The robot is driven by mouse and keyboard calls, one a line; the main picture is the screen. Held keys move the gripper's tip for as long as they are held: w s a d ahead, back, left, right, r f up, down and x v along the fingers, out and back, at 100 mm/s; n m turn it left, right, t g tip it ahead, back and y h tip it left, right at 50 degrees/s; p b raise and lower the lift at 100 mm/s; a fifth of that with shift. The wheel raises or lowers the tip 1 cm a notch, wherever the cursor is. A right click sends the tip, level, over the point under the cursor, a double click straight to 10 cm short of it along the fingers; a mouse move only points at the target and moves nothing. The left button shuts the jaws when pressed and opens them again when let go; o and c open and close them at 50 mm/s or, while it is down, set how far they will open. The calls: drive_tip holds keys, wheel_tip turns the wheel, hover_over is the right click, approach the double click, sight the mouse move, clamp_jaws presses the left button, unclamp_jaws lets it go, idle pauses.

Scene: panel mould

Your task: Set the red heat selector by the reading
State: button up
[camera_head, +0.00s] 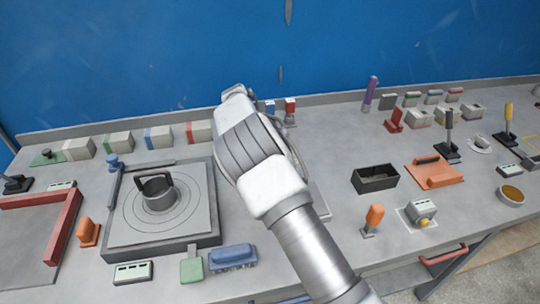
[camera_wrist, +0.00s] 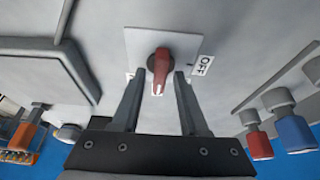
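The red heat selector (camera_wrist: 158,66) is a red knob on a pale square plate (camera_wrist: 140,42) in the wrist view. Its white-marked end points down in that picture, towards my palm. An OFF label (camera_wrist: 202,65) is at the plate's right edge; another label at the left is mostly hidden by a finger. My gripper (camera_wrist: 159,76) is open, its fingertips on either side of the knob with small gaps visible; contact is unclear. In the head view my arm hides the selector and the fingers. Several small displays show there, including one in front (camera_head: 132,271); their readings are too small to read.
A hotplate-like unit with a dark ring (camera_head: 158,194) stands left of my arm. A black open box (camera_head: 375,178) and an orange-handled lever (camera_head: 373,219) are to the right. In the wrist view, red (camera_wrist: 258,145) and blue (camera_wrist: 295,132) fittings are at lower right.

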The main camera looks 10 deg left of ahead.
drive_tip(key=shift+r, duration=0.1)
drive_tip(key=p+v, duration=0.2)
drive_tip(key=v, duration=1.5)
drive_tip(key=shift+a+r, duration=0.1)
